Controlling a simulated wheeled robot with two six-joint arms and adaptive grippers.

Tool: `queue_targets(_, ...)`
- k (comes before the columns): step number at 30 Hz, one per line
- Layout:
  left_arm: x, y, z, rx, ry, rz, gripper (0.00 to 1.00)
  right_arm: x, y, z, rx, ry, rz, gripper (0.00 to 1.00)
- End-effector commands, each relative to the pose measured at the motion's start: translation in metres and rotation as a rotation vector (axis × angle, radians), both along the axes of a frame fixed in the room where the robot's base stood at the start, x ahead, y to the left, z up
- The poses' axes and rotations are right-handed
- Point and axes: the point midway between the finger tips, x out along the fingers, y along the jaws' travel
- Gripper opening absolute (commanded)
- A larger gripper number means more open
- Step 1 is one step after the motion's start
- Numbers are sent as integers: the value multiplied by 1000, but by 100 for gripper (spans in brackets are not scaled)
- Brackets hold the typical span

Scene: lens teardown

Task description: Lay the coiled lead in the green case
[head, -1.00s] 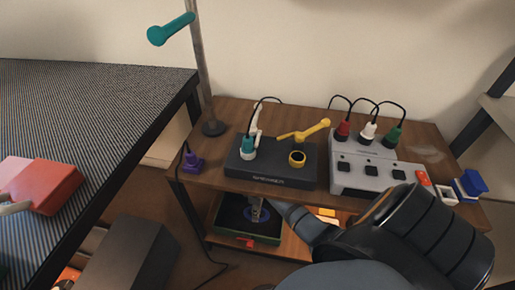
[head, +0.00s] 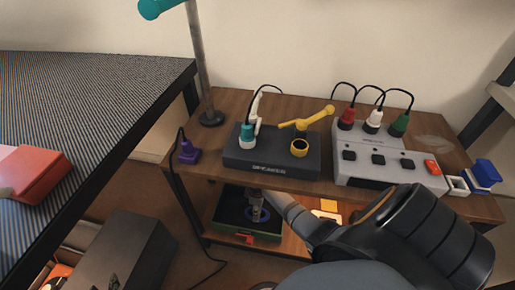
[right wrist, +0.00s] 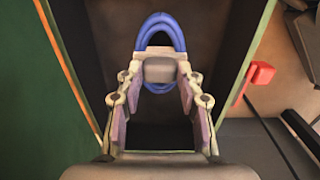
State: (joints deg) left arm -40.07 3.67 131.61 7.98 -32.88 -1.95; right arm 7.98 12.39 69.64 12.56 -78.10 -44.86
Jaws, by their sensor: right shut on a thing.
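The green case (head: 228,234) sits open on the lower shelf of the wooden stand, with a dark inside and a red latch on its front. My right gripper (head: 256,211) reaches down into the case opening from the right. It is shut on the blue coiled lead (right wrist: 161,27), whose loop shows beyond the fingertips in the right wrist view. In that view the coil is over the dark inside, between the green walls; I cannot tell whether it touches the bottom. The coil is partly hidden by the gripper. My left gripper is out of view.
On the top shelf (head: 222,110) stand a black speaker box (head: 240,163), a grey switch box (head: 350,170) with several plugs and a purple plug (head: 188,152). This shelf overhangs the case. A dark box (head: 125,255) stands at lower left, a striped table (head: 90,110) at left.

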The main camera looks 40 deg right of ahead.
Motion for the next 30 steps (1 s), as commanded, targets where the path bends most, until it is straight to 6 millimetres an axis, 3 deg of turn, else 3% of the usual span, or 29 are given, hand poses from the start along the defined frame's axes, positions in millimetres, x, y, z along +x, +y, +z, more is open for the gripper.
queue_targets(3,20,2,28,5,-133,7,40,1,-2,-4,-1,-1,0,0)
queue_targets(9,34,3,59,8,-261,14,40,2,-2,-6,-1,-1,0,0)
queue_targets(27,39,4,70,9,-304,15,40,2,-2,-9,0,0,0,0)
queue_targets(28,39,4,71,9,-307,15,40,2,-2,-9,-1,1,0,38)
queue_targets(30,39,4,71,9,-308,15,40,2,-2,-9,0,0,0,48)
